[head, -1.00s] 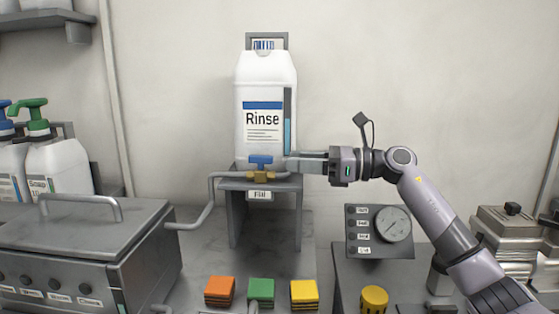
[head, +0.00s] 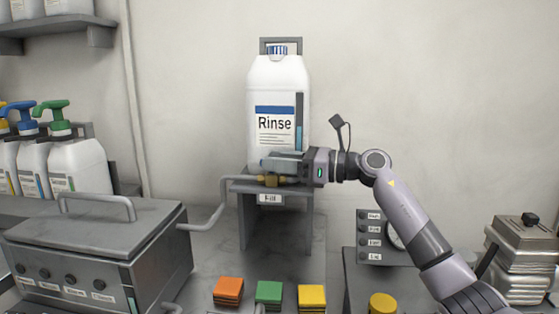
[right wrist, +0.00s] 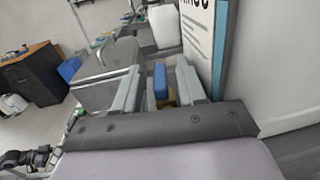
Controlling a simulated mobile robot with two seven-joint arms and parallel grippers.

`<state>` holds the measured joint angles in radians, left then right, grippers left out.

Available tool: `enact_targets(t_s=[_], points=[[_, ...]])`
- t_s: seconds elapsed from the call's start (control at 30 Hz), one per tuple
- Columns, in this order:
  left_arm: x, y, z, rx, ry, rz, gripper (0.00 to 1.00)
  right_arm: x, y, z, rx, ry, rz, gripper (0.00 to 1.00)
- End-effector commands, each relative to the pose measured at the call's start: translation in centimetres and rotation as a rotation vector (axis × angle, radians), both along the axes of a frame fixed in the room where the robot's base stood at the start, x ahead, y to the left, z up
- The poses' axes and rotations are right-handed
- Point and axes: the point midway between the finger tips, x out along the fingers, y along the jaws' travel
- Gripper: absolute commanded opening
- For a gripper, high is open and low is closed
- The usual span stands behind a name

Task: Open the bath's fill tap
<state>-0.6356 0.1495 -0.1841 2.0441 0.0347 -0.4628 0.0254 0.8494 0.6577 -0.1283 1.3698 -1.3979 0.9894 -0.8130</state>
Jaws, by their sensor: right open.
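The fill tap has a brass body (head: 271,181) on a grey stand above a "Fill" label (head: 270,198), under the white Rinse jug (head: 277,95). My right gripper (head: 268,163) reaches in from the right in front of the jug's base and hides most of the tap's blue handle in the head view. In the right wrist view the blue handle (right wrist: 161,82) stands between the two open fingers (right wrist: 158,88), with brass below it. Contact with the handle cannot be told. The lidded grey bath (head: 95,245) is at lower left, joined to the tap by a pipe (head: 215,215). My left gripper is out of view.
Orange (head: 228,290), green (head: 269,292) and yellow (head: 312,296) stacks lie on the front counter. Pump bottles (head: 75,165) stand at left.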

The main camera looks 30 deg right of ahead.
Motion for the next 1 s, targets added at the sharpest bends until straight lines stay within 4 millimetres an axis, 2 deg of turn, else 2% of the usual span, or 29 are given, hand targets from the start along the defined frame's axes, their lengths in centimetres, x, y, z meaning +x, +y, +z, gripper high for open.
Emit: enact_targets(t_s=[0.17, 0.3, 1.0], points=[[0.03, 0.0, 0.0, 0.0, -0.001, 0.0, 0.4, 0.02, 0.01, -0.04, 0.0, 0.0, 0.0, 0.4], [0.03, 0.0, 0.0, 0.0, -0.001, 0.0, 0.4, 0.01, -0.01, -0.05, -0.001, 0.001, 0.0, 0.0], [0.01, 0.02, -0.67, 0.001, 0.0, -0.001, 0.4, 0.18, -0.17, -0.19, -0.002, 0.003, 0.132, 0.0]])
